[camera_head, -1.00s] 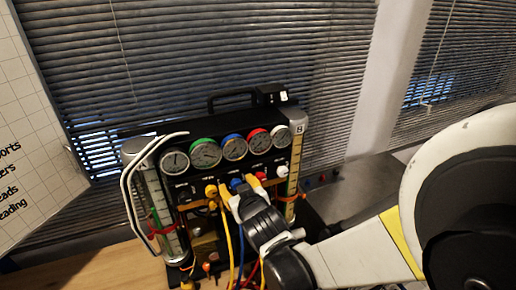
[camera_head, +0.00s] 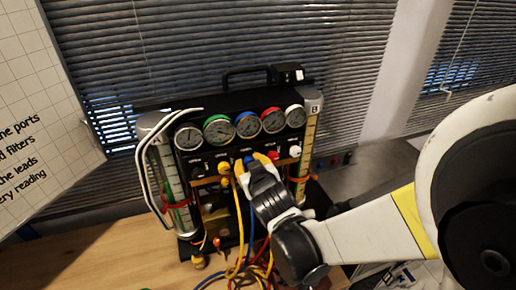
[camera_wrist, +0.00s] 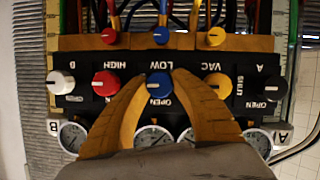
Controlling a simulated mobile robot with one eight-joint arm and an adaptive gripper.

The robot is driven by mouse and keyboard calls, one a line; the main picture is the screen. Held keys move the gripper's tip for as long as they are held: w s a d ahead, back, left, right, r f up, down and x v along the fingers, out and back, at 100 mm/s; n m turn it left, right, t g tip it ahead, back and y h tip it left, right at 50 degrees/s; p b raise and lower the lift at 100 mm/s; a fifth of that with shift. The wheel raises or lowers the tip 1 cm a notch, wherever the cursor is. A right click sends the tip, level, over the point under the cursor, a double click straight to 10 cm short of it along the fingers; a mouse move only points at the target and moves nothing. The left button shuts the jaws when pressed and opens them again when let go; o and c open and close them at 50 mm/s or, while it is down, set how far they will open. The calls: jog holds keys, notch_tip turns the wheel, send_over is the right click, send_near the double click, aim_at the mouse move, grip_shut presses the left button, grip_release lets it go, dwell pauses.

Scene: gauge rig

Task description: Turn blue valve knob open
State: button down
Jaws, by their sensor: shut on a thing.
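The blue valve knob (camera_wrist: 160,87) sits on the black panel of the gauge rig, in the LOW column, between the printed words LOW and OPEN. It shows in the wrist view, where the panel appears upside down. My gripper (camera_wrist: 160,80) has its two orange fingers on either side of the knob and is shut on it. In the head view, my gripper (camera_head: 254,163) reaches the rig's front from the lower right, and its fingers hide most of the knob. I cannot tell clearly how far the knob is turned.
A red knob (camera_wrist: 105,83) and a yellow knob (camera_wrist: 217,85) flank the fingers closely. A white knob (camera_wrist: 61,83) and a black knob (camera_wrist: 274,88) sit at the ends. Round gauges (camera_head: 246,125) line the rig above. Coloured hoses (camera_head: 240,235) hang below onto the wooden table (camera_head: 110,255).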

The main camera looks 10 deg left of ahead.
jog(key=n+b, duration=0.1)
jog(key=n+t+h+b, duration=0.1)
jog(key=b, duration=0.1)
jog(key=shift+f, duration=0.25)
jog(key=n+t+b, duration=0.1)
jog(key=n+b, duration=0.1)
jog(key=n+t+h+b, duration=0.1)
jog(key=n+b, duration=0.1)
jog(key=shift+h+b, duration=0.3)
jog(key=n+t+h+b, duration=0.1)
jog(key=n+b, duration=0.3)
jog(key=shift+t, duration=0.4)
jog(key=shift+r+n+t+b, duration=0.1)
jog(key=shift+n+t+b, duration=0.6)
jog(key=shift+n+b, duration=0.9)
jog(key=shift+n, duration=0.3)
jog(key=shift+r, duration=0.1)
jog(key=c, duration=1.1)
grip_release()
jog(key=shift+o, duration=0.2)
